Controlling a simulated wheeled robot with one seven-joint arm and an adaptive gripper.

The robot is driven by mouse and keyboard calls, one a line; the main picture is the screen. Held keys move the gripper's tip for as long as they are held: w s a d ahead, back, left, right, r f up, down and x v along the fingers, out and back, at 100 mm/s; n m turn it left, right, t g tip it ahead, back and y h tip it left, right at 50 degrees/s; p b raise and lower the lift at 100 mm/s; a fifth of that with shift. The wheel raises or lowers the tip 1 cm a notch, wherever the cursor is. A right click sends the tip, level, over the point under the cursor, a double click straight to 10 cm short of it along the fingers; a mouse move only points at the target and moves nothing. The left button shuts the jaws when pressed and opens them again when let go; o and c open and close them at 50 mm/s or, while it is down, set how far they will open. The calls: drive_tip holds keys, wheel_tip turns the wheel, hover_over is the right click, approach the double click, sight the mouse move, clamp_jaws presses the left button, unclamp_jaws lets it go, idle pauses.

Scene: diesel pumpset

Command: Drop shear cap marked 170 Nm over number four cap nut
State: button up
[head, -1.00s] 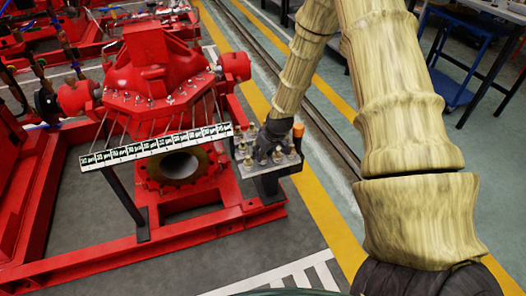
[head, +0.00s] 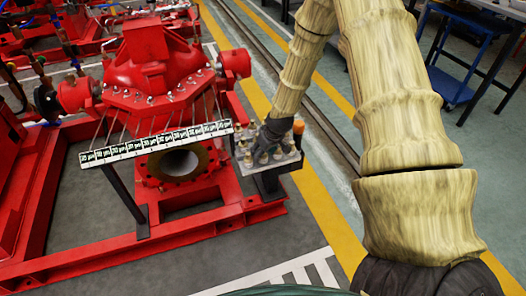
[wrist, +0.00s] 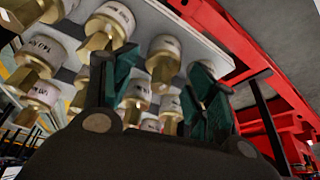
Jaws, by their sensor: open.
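Several shear caps (wrist: 162,60) with brass hex ends and pale printed collars stand close together on a light tray (wrist: 215,62). The print on one left-hand cap (wrist: 42,48) seems to read 170, upside down; the other markings are not clear. In the head view the tray (head: 288,160) stands right of the red pump. My gripper (wrist: 165,92) is open among the caps, its green-padded fingers apart; I cannot tell whether a cap is between them. In the head view my gripper (head: 262,152) is over the tray. Small cap nuts (head: 170,93) line the pump's flange; their numbers are unreadable.
A white strip of labels (head: 155,145) on a dark post runs in front of the red pump (head: 155,65), with thin lines up to the nuts. An orange cylinder (head: 298,127) stands at the tray's back right. Red frame rails (head: 130,250) surround the pump.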

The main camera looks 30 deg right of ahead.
drive_tip(key=v, duration=1.2)
drive_tip(key=shift+r, duration=0.1)
wheel_tip(320, 180, up, 7)
drive_tip(key=p, duration=0.6)
drive_tip(key=shift+p, duration=0.4)
idle(0.4)
